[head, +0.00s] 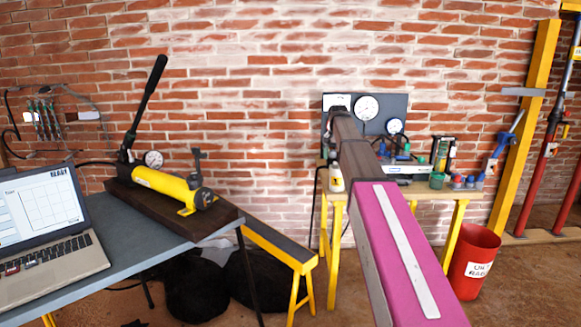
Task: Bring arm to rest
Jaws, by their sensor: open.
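My arm reaches forward from the lower right, with a magenta link carrying a pale strip nearest me and a dark brown link beyond it. My gripper (334,120) is the small dark shape at the arm's far end. It overlaps the left part of a dark gauge panel (385,107) on the brick wall, and I cannot tell whether it touches the panel. My gripper is open; I see nothing held in it. Its fingers are small and partly hidden by the arm.
A laptop (43,225) and a yellow hydraulic pump (165,184) are on the grey table (110,285) at left. A yellow-legged bench (457,194) with bottles stands under the panel. A red bin (473,262) and a yellow post (526,125) are at right. Black bags (195,285) lie below.

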